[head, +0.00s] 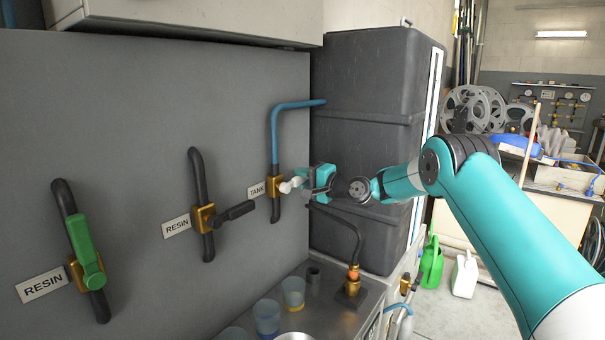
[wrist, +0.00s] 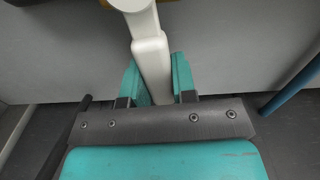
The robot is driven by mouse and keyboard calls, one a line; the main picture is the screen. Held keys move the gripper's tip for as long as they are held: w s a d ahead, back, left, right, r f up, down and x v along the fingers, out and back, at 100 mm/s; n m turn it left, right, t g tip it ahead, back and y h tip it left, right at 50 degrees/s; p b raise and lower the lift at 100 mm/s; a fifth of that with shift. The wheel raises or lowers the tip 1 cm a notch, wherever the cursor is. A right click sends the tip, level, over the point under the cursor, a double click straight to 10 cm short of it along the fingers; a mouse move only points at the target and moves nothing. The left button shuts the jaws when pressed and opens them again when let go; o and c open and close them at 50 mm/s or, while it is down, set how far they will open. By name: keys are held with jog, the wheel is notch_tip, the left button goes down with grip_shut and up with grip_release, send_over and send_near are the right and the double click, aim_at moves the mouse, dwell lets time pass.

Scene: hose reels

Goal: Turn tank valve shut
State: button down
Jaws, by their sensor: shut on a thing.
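The tank valve (head: 274,186) has a brass body on a pipe on the grey wall panel, beside a TANK label (head: 256,190). Its white handle (head: 290,185) sticks out to the right, across the upright pipe. My gripper (head: 311,180) is shut on the white handle. In the wrist view the handle (wrist: 149,60) runs down between the two teal fingers of my gripper (wrist: 155,82). The handle's tip is hidden behind the gripper's dark front plate.
Two RESIN valves, one with a black handle (head: 236,211) and one with a green handle (head: 84,243), are on the panel to the left. A dark tank (head: 365,100) stands just behind my gripper. Cups (head: 293,292) and a bent pipe (head: 352,236) are on the counter below.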

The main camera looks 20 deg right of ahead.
jog(key=shift+f+m, duration=0.25)
jog(key=shift+m, duration=0.25)
jog(key=c, duration=0.9)
grip_release()
jog(key=shift+f, duration=0.1)
jog(key=b+v, duration=0.4)
jog(key=v, duration=1.3)
jog(key=shift+d+b, duration=0.2)
jog(key=shift+b, duration=0.15)
